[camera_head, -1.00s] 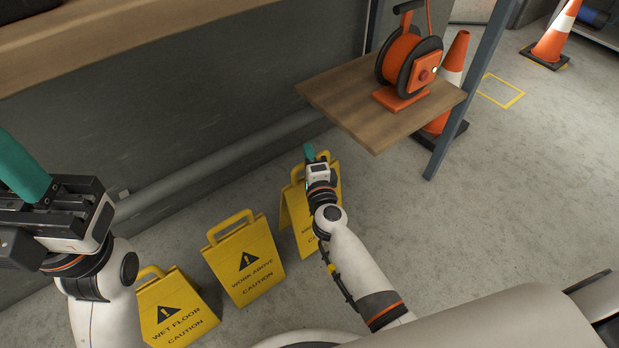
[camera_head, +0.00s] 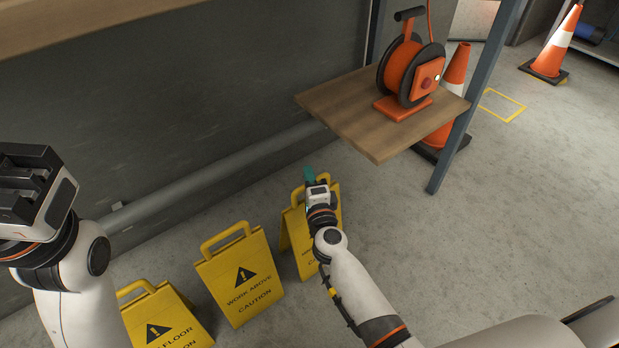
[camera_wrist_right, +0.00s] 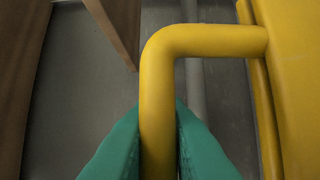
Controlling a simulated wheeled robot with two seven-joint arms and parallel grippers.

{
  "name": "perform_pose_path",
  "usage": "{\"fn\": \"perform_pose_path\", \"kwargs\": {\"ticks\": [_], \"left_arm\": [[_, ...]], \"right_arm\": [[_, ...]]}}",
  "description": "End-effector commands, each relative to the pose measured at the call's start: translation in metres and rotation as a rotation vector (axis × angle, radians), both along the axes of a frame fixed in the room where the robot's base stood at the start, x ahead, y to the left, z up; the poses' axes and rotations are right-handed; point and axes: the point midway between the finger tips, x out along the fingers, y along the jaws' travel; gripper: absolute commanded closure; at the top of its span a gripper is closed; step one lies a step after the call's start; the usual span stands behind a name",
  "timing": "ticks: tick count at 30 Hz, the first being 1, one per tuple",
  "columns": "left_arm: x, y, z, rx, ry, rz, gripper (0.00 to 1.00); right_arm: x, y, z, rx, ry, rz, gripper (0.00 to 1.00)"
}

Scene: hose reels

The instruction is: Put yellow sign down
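The yellow sign (camera_head: 297,233) at the right end of a row stands on the floor below the wooden shelf, partly hidden by my right arm. My right gripper (camera_head: 309,177) is at the top of this sign. In the right wrist view, the sign's yellow handle (camera_wrist_right: 160,100) passes between my two green fingers (camera_wrist_right: 158,150), which sit close against both sides of it. Part of the yellow panel (camera_wrist_right: 290,70) shows to the right. My left gripper (camera_head: 32,190) is at the left edge, away from the signs. Its fingers are not visible.
Two more yellow caution signs, the middle one (camera_head: 240,278) and the left one (camera_head: 165,325), stand in the row. An orange hose reel (camera_head: 402,75) sits on the wooden shelf (camera_head: 350,115) beside a blue-grey post (camera_head: 470,110). Traffic cones (camera_head: 556,45) stand beyond. Floor at right is clear.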

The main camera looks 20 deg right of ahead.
Motion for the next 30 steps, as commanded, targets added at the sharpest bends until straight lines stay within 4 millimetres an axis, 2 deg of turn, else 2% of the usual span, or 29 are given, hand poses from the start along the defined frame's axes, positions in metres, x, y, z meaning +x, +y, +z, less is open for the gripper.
{"fn": "perform_pose_path", "kwargs": {"ticks": [1, 4, 15, 20, 30], "left_arm": [[-0.001, 0.000, 0.001, 0.000, -0.005, 0.000, 0.64], [-0.001, 0.000, 0.001, 0.000, -0.005, 0.000, 0.64], [-0.001, 0.000, 0.004, -0.001, -0.007, -0.001, 0.64], [0.002, 0.001, 0.003, -0.003, 0.012, -0.003, 0.64], [0.007, 0.002, -0.005, -0.007, 0.048, -0.004, 0.64]], "right_arm": [[0.000, 0.000, -0.001, 0.000, 0.001, 0.000, 0.79], [0.000, 0.000, -0.001, 0.000, 0.001, 0.000, 0.64], [-0.002, 0.000, 0.003, 0.000, 0.002, 0.000, 0.64], [-0.028, 0.002, 0.003, -0.001, 0.005, 0.001, 0.64], [-0.098, 0.009, 0.002, -0.003, 0.004, 0.001, 0.64]]}}
